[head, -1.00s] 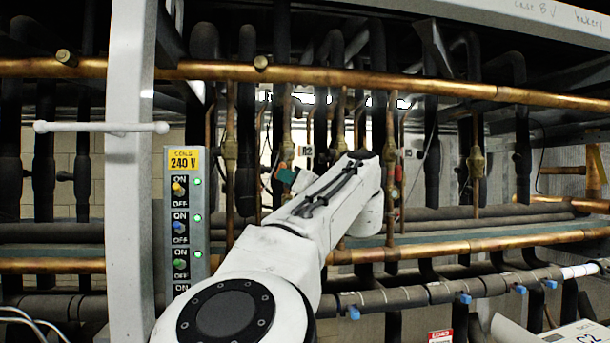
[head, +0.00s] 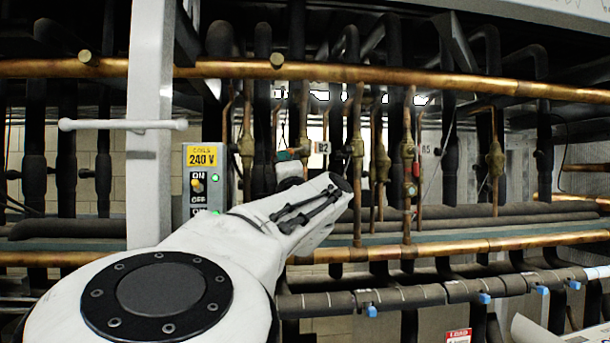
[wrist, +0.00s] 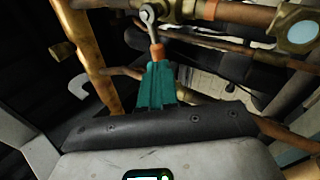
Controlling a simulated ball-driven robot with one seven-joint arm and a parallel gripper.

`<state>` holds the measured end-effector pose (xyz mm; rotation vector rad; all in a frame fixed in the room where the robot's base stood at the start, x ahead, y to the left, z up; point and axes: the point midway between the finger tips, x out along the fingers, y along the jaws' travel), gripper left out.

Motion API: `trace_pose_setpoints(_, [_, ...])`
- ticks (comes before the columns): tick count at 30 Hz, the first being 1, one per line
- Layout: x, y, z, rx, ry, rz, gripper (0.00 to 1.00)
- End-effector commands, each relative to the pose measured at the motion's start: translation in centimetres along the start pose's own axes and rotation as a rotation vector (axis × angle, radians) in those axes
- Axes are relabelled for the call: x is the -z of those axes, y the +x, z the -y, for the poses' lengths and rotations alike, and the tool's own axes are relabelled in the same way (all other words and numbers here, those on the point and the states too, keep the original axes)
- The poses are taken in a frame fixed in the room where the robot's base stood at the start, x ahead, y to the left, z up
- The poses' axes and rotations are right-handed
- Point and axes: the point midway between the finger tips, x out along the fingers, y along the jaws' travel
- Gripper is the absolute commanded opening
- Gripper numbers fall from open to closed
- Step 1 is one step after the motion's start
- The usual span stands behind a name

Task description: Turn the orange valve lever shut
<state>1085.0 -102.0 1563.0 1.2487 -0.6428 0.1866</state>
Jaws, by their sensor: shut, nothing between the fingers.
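The orange valve lever (wrist: 157,52) shows in the wrist view as a short orange sleeve on a metal stem. The stem runs up to a round eye at a brass valve body (wrist: 172,10) at the top. My gripper (wrist: 158,70) has teal fingers that are shut, with nothing between them. Their tips lie at the lower end of the orange sleeve and overlap it in the picture; I cannot tell whether they touch. In the head view a teal part of my gripper (head: 284,156) shows small among the pipes, and my arm hides much around it. The lever is not clear there.
A long copper pipe (head: 420,77) crosses above my arm and another (head: 470,247) runs below it. Vertical pipes with brass fittings (head: 495,160) stand close by. A grey switch panel (head: 204,180) and a white post (head: 151,120) stand at left. Little free room shows between pipes.

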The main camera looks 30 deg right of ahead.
Motion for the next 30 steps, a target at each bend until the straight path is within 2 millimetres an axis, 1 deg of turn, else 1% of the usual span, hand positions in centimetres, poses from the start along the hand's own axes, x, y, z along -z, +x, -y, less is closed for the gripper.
trace_pose_setpoints(4, [0.13,0.34,-0.53,-0.003,0.063,0.041,0.00])
trace_pose_setpoints(14, [0.28,0.70,-1.06,-0.003,0.055,0.037,0.00])
trace_pose_setpoints(30, [0.32,0.73,-1.10,-0.003,0.054,0.036,0.00])
